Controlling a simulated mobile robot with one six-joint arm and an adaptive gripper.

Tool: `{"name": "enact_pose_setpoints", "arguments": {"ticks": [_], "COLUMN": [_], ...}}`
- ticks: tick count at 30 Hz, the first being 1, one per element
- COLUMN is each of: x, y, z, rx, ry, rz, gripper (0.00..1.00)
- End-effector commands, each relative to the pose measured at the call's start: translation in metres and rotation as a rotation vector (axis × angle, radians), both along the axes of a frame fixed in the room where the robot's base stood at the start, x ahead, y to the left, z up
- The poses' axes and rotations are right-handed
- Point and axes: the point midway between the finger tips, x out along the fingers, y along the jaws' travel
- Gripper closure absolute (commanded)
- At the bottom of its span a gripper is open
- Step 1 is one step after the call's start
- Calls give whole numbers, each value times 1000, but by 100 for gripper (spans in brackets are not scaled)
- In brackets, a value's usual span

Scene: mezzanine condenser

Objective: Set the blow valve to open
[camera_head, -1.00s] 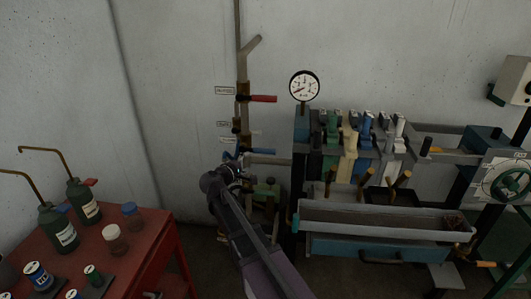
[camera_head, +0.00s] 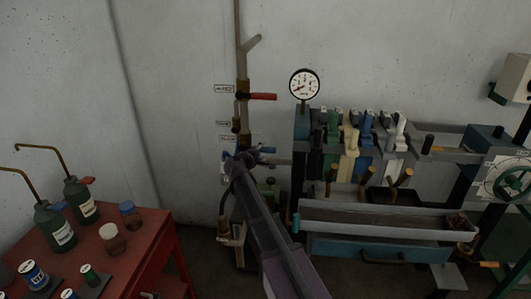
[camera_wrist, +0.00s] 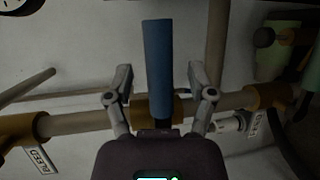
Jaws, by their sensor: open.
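A valve with a blue lever handle (camera_wrist: 158,68) and a brass body (camera_wrist: 150,108) fills the middle of the wrist view. My gripper (camera_wrist: 160,80) is open, with one finger on each side of the handle and a gap showing on both sides. In the head view my gripper (camera_head: 240,156) is at the vertical pipe and hides most of this valve; a blue handle end (camera_head: 267,149) shows to its right. A red-handled valve (camera_head: 262,96) is higher on the same pipe. I cannot tell which label names the blow valve.
A BLEED label (camera_wrist: 41,161) hangs by the pipe at lower left in the wrist view. A red table (camera_head: 140,245) with bottles is at left.

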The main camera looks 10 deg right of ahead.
Motion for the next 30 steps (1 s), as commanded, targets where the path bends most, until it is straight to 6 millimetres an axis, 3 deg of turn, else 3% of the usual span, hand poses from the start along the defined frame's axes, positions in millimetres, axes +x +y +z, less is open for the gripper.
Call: {"name": "enact_pose_setpoints", "arguments": {"ticks": [6,17,24,30], "x": [11,12,12,13], "y": [-10,-11,-11,-12], "z": [-3,-3,-3,-3], "rx": [0,0,0,-1], "ry": [0,0,0,0], "rz": [0,0,0,0], "gripper": [29,29,98,100]}}
